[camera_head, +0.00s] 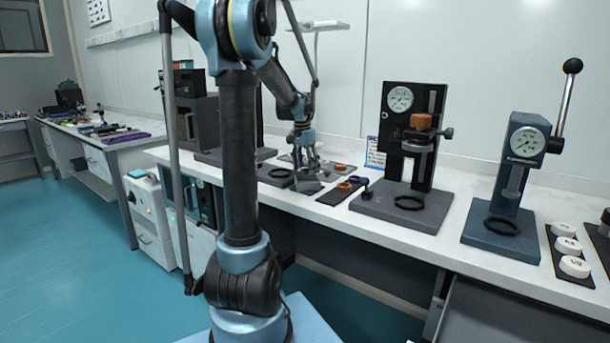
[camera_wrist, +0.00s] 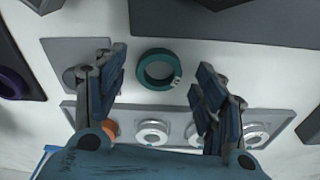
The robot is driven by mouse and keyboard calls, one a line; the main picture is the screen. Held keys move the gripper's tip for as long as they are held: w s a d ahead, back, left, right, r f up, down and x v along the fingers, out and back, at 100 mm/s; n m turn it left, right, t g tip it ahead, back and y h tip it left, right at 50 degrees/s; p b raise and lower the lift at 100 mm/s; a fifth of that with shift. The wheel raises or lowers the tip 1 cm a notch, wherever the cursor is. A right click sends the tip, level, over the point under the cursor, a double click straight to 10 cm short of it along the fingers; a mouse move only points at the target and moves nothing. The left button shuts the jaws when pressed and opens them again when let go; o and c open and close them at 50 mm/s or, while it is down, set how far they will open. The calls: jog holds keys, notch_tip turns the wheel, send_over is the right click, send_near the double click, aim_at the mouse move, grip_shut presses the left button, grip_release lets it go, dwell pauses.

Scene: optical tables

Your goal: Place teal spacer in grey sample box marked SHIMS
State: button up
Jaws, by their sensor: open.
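The teal spacer (camera_wrist: 145,70) is a ring lying flat on the white bench top in the wrist view. My gripper (camera_wrist: 161,60) is open and empty above it, with one finger on each side of the ring and apart from it in the picture. How high the fingers are above the ring I cannot tell. In the head view my gripper (camera_head: 305,168) is low over the bench, and I cannot make out the spacer there. I cannot pick out a grey sample box marked SHIMS in either view.
A grey strip (camera_wrist: 88,112) with several white round pieces lies close below the spacer. A grey plate (camera_wrist: 62,50) is to its left, and a purple ring (camera_wrist: 13,84) further left. A dark gauge stand (camera_head: 392,205) and a blue press (camera_head: 505,235) stand to the right.

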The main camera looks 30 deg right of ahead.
jog(key=shift+f, duration=0.15)
jog(key=c, duration=1.1)
jog(key=shift+c, duration=0.2)
